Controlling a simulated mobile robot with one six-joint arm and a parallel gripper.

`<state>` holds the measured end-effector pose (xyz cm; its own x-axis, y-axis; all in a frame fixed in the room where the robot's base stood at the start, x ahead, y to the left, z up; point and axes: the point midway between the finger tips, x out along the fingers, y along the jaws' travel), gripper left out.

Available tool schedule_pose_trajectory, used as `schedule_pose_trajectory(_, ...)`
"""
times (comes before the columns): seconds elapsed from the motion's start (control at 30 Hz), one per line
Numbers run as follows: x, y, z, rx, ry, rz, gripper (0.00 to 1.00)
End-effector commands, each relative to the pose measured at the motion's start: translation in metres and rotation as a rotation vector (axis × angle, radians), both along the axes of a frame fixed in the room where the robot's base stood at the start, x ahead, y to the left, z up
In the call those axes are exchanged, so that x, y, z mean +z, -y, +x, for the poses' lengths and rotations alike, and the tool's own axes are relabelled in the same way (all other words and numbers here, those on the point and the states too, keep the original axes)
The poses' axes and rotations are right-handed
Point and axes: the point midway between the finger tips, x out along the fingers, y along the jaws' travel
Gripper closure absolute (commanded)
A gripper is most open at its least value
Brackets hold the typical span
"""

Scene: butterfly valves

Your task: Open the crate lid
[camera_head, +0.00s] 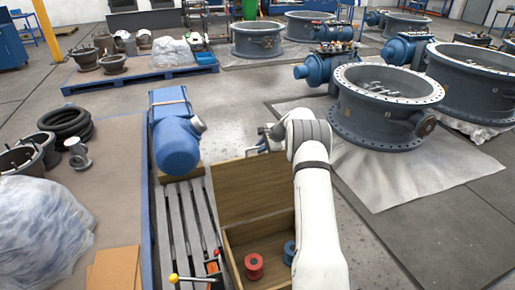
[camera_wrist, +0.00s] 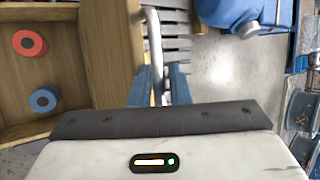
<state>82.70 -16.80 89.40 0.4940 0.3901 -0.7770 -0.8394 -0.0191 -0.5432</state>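The wooden crate (camera_head: 232,262) is open at the bottom centre of the head view. A red spool-like part (camera_head: 253,266) and a blue one (camera_head: 289,252) lie inside. The crate lid (camera_head: 250,188) stands raised at the crate's far side, its inner face showing. In the wrist view the lid (camera_wrist: 108,45) rises beside the crate interior. A pale grey handle (camera_wrist: 155,45) runs along its outer side. My gripper (camera_wrist: 159,78) has its two blue fingers apart, with the handle between them and gaps visible. In the head view my gripper (camera_head: 264,140) is at the lid's top edge, partly hidden.
A blue motor-like unit (camera_head: 175,135) stands close left of the lid, above a grey slatted pallet (camera_head: 185,225). Large flanged valves (camera_head: 383,105) stand on sheeting at the right. Bare floor lies between them and the crate.

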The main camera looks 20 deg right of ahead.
Motion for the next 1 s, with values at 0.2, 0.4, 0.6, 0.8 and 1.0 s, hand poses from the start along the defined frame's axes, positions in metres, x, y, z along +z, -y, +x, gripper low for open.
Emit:
schedule_pose_trajectory(0.2, -0.003, -0.004, -0.001, 0.006, -0.006, 0.002, 0.68)
schedule_pose_trajectory(0.4, -0.005, -0.008, -0.001, 0.011, -0.011, 0.006, 0.68)
schedule_pose_trajectory(0.6, 0.0, -0.005, -0.005, 0.012, -0.012, 0.007, 0.68)
schedule_pose_trajectory(0.8, 0.028, 0.011, -0.02, 0.007, -0.003, 0.004, 0.68)
schedule_pose_trajectory(1.0, 0.053, 0.024, -0.034, 0.005, 0.001, 0.001, 0.68)
